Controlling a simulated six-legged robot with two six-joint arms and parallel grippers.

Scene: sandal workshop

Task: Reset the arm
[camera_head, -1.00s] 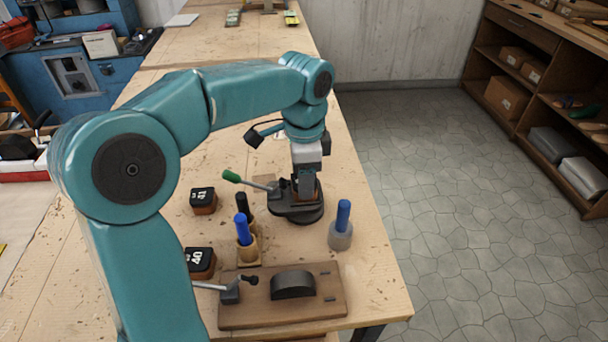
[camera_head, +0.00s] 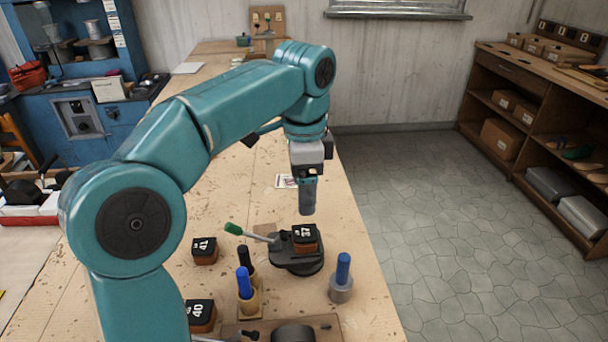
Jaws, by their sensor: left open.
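My left arm comes in from the left in the head view and bends down over the wooden bench (camera_head: 335,205). My left gripper (camera_head: 307,208) is open and empty. It points down, above and apart from a block with a black top marked 37 (camera_head: 305,236). That block sits on a dark round-based fixture (camera_head: 297,262) with a green-handled lever (camera_head: 234,229). My right gripper is not in view.
Blocks marked 41 (camera_head: 205,250) and 40 (camera_head: 201,314) stand left of the fixture. A blue-handled tool (camera_head: 245,283) stands in a wooden holder; another blue-handled piece (camera_head: 342,277) stands right. A shelf (camera_head: 520,110) stands far right. Bench behind the gripper is mostly clear.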

